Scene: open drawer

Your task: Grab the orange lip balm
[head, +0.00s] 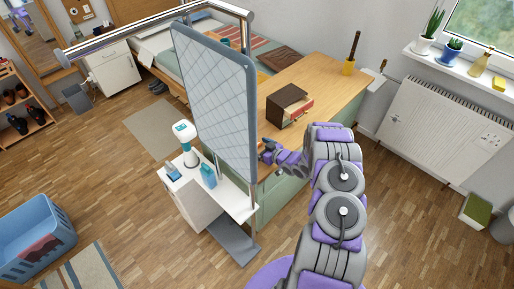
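I cannot make out an orange lip balm in the head view; if it is here, it is hidden or too small to tell. My gripper (267,150) is at the end of my purple and grey arm, near the front edge of the wooden-topped green cabinet (325,88). It is close to the right edge of a tall quilted grey board (215,95). Its fingers are small and partly hidden, so I cannot tell whether they are open or hold anything. No open drawer shows clearly.
A brown box (288,100) and an orange pot (348,68) stand on the cabinet top. A low white stand (238,205) with bottles is beside the board. A blue basket (35,245) is at lower left. A radiator (445,118) is at right. Floor at left is mostly clear.

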